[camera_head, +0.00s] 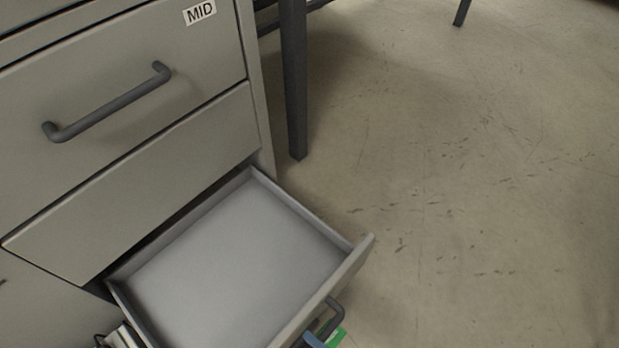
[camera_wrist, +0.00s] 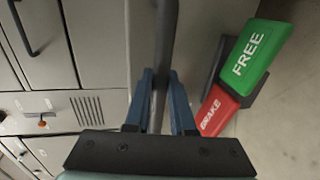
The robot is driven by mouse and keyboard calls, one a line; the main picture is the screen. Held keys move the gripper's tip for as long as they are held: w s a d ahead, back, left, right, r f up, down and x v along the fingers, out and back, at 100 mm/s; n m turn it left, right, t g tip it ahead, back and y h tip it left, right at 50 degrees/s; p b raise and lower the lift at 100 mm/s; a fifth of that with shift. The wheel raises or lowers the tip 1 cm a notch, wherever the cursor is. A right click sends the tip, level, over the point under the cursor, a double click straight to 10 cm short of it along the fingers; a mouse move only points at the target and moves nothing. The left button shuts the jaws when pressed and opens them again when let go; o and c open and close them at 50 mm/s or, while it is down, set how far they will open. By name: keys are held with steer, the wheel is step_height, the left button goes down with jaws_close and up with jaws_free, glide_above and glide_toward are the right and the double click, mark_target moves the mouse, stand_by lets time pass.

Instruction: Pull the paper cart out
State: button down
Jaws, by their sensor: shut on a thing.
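My gripper (camera_wrist: 160,76) has its blue fingers on both sides of a dark bar handle (camera_wrist: 166,30) in the wrist view and is shut on it. In the head view only a bit of blue finger (camera_head: 314,341) shows at the bottom edge, at the dark handle (camera_head: 331,315) on the front of a pulled-out, empty drawer (camera_head: 358,262). A pedal with a green FREE part (camera_wrist: 256,55) and a red BRAKE part (camera_wrist: 217,110) lies right of the fingers. I cannot tell which body is the paper cart.
A grey cabinet (camera_head: 130,185) with a handled drawer (camera_head: 205,65) marked MID stands at left. A dark table leg (camera_head: 295,90) stands beside it. The floor (camera_head: 480,200) to the right is clear. Cabinet fronts (camera_wrist: 90,55) fill the wrist view's left side.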

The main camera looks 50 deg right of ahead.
steer(key=c, duration=0.8)
jaws_free()
steer(key=shift+o, duration=0.2)
steer(key=p+v, duration=0.3)
steer(key=v, duration=1)
steer(key=shift+w, duration=0.1)
